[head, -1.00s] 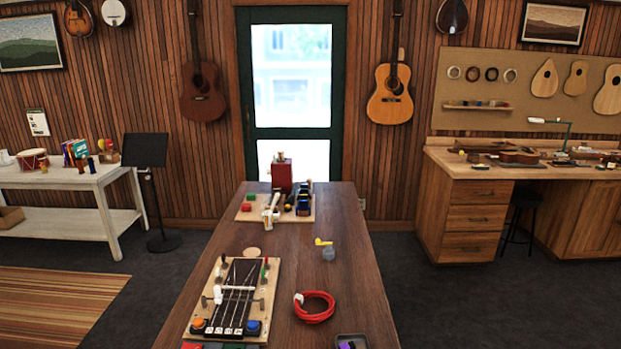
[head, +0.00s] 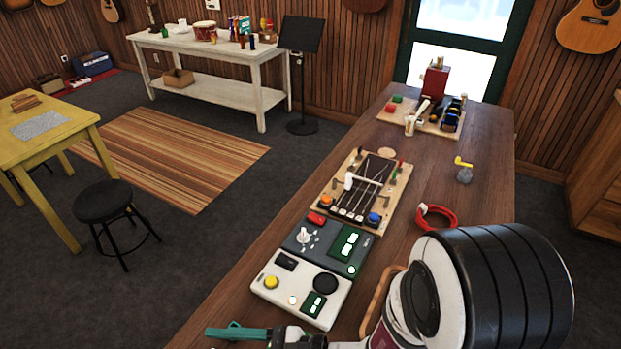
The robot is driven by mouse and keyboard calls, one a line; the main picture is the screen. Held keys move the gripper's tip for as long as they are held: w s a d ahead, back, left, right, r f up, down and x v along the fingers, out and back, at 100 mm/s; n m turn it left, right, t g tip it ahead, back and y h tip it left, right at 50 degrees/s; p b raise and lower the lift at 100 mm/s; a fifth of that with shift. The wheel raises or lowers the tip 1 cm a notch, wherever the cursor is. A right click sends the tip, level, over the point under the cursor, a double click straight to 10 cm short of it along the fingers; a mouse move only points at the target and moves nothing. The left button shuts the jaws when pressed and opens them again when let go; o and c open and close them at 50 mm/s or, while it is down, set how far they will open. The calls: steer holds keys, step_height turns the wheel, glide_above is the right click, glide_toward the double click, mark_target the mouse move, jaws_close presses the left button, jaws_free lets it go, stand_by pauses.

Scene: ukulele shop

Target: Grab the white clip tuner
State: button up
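A small white upright piece (head: 348,181), possibly the white clip tuner, stands at the strings of the fretboard board (head: 395,205) on the long wooden table. It is too small to make out its jaws or display. A part with teal ends (head: 232,331), which looks like my gripper, reaches in at the bottom edge, left of my large black and white arm joint. It is nearer to me than the fretboard board and apart from the white piece. I cannot make out a gap between its fingers or anything held.
A grey and white control panel (head: 302,306) lies in front of the fretboard board. A red cable coil (head: 437,212) is to its right, partly hidden by my arm. A yellow and grey item (head: 464,172) and a board with a red block (head: 393,114) are farther back.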

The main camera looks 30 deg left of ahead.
steer(key=f+m+t, duration=0.2)
steer(key=f, duration=0.3)
steer(key=w+a+f+m+t+h, duration=0.1)
steer(key=f+m+t, duration=0.1)
steer(key=f, duration=0.4)
steer(key=a+f+m+t, duration=0.1)
steer(key=f+m+t, duration=0.1)
steer(key=f, duration=0.3)
steer(key=shift+w+a+f, duration=0.15)
steer(key=shift+w+f, duration=0.15)
steer(key=shift+h, duration=0.3)
steer(key=x, duration=0.7)
steer(key=shift+w+a, duration=0.1)
jaws_close()
